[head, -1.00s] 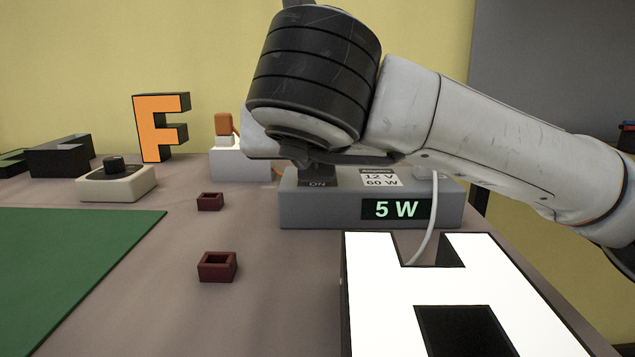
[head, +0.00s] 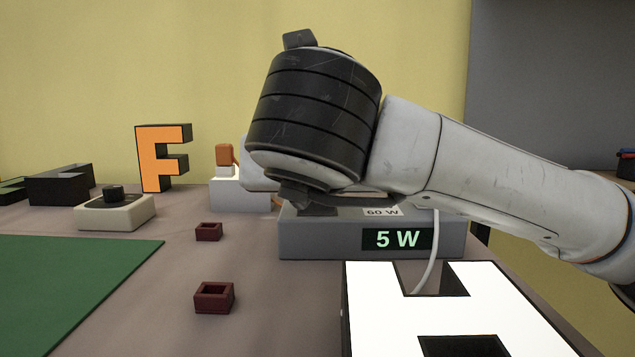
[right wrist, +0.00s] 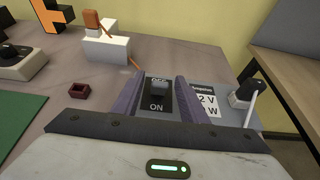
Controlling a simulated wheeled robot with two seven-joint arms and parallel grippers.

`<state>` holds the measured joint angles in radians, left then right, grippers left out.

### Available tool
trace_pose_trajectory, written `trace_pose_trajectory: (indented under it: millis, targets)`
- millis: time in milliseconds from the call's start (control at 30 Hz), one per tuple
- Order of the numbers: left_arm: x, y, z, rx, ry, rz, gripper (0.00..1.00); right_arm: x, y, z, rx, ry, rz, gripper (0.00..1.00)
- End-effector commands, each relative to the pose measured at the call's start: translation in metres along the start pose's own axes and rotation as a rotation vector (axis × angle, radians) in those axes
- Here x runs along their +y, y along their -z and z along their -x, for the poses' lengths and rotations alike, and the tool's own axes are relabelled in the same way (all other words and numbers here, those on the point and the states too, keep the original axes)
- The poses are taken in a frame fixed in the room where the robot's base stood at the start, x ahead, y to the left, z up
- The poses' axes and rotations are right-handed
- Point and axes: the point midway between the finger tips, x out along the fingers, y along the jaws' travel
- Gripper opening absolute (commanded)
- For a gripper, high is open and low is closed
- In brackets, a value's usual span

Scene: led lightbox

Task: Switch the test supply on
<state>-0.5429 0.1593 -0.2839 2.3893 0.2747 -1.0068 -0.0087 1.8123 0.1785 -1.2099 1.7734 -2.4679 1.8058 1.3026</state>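The grey test supply (head: 330,243) stands on the table, with a lit display (head: 397,239) reading 5 W. In the right wrist view its black switch (right wrist: 158,90) shows between OFF and ON labels; I cannot tell which way it is set. My right gripper (right wrist: 161,82) is open, its two fingers either side of the switch panel. I cannot tell whether they touch it. In the head view my right wrist hides the switch and fingertips. My left gripper is not in view.
An orange letter F (head: 160,158), a beige box with a black knob (head: 115,213), two small dark red open blocks (head: 214,297) and a green mat (head: 70,285) lie left.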

Motion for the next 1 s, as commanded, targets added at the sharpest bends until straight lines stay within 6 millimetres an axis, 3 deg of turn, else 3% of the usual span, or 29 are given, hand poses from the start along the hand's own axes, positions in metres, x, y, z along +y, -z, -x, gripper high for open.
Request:
trace_pose_trajectory:
  millis: [233,600,800,1000]
  targets:
    - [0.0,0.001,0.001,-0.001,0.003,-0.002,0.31,0.001,-0.002,0.015,-0.002,-0.002,0.0,0.39]
    - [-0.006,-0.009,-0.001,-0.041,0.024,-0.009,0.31,0.0,-0.003,0.087,-0.007,-0.001,0.003,0.39]
    - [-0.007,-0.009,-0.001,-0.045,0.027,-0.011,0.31,0.0,-0.001,0.101,-0.003,0.0,0.0,0.39]
    - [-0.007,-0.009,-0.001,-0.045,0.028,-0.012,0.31,0.0,0.0,0.103,0.0,0.001,0.0,0.39]
